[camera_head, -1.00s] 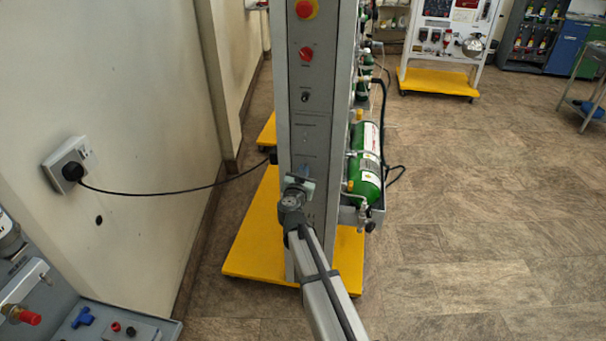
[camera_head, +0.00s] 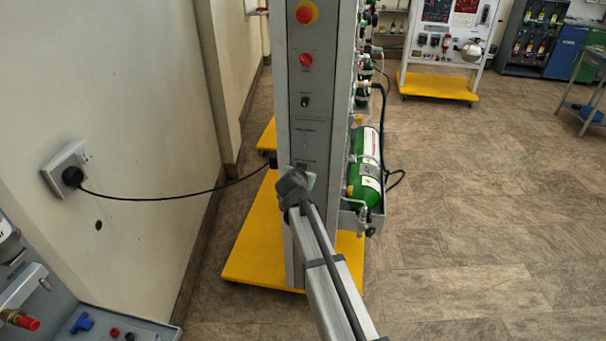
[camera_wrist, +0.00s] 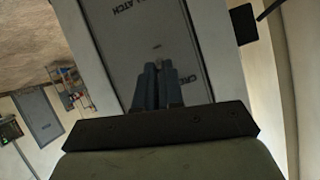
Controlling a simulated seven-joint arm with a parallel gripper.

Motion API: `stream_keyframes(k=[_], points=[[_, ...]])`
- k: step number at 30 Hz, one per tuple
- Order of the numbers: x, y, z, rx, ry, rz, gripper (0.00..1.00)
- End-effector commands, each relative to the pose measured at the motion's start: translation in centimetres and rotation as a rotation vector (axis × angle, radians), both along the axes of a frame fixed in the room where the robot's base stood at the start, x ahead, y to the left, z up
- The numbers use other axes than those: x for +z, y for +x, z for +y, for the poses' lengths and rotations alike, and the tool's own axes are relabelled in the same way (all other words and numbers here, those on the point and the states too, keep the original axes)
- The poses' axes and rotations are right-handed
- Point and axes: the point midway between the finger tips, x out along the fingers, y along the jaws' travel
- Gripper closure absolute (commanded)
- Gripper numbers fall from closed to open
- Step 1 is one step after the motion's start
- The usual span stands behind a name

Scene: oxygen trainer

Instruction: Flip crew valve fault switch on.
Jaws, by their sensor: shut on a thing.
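The grey switch panel (camera_head: 311,128) is the narrow upright face of the trainer stand. My gripper (camera_head: 304,170) is at its lower part, below the upper knobs, in the head view. In the wrist view my gripper's blue-grey fingers (camera_wrist: 158,68) point at the panel (camera_wrist: 125,45) and are close together. Lettering beside them begins "CRE", and "LATCH" reads farther up. The fingers are shut on the crew valve fault switch, which they mostly hide; its on or off position cannot be told. A small pale tip (camera_wrist: 157,46) shows just beyond the fingers.
A red knob on yellow (camera_head: 305,12), a red knob (camera_head: 306,59) and a small black switch (camera_head: 305,101) sit above on the panel. A green cylinder (camera_head: 366,150) is at its right side. A black cable (camera_head: 165,198) runs to the wall socket (camera_head: 67,168).

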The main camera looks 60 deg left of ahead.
Motion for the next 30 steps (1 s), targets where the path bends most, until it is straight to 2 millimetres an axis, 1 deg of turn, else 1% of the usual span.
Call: stream_keyframes(k=[20,21,28,29,30], points=[[0.19,0.05,0.13,0.001,-0.025,0.025,1.00],[0.19,0.05,0.13,0.001,-0.025,0.025,0.92],[0.16,0.07,0.10,0.000,-0.025,0.025,0.70],[0.16,0.07,0.10,0.000,-0.025,0.025,0.67],[0.17,0.06,0.09,0.000,-0.025,0.025,0.67]])
